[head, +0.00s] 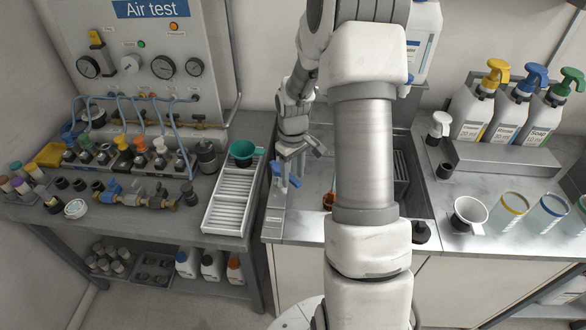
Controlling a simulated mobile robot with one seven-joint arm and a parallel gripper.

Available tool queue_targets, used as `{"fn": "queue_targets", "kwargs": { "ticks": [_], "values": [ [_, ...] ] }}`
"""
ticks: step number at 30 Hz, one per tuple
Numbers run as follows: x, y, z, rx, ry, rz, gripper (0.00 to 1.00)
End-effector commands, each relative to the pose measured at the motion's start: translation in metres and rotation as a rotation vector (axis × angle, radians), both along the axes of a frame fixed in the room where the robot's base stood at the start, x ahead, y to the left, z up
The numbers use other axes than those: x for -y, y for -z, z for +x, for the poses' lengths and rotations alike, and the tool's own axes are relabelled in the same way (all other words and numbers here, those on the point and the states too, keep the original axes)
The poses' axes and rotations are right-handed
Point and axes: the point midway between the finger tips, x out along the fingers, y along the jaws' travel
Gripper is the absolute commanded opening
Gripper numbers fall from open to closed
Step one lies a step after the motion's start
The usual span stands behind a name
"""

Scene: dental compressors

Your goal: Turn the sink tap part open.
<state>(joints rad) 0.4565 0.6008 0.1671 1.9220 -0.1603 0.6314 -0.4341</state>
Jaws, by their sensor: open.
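A sink tap with a blue lever (293,181) stands at the left end of the sink counter (280,235). My gripper (290,156) is just above the lever, pointing down, with its jaws open. I cannot tell whether the fingers touch the lever. Part of the tap is hidden behind the gripper. My arm crosses the middle of the view and covers much of the sink, so the spout and the lever's exact angle are not clear.
A white drain rack (232,203) with a green funnel (242,150) lies left of the tap. A gauge panel (150,45) is at the back left.

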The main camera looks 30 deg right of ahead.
Motion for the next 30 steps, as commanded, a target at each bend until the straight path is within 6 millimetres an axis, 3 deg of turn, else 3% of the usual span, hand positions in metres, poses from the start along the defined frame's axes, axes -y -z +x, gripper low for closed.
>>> {"fn": "queue_targets", "kwargs": {
  "ticks": [4,8,21,30],
  "values": [
    [0.000,-0.011,0.001,0.003,0.000,-0.001,0.53],
    [0.000,-0.035,0.001,0.006,0.000,-0.002,0.53],
    [0.000,-0.140,0.001,0.005,0.001,-0.002,0.53],
    [0.000,-0.172,0.000,0.000,-0.001,-0.001,0.53]
  ]
}}
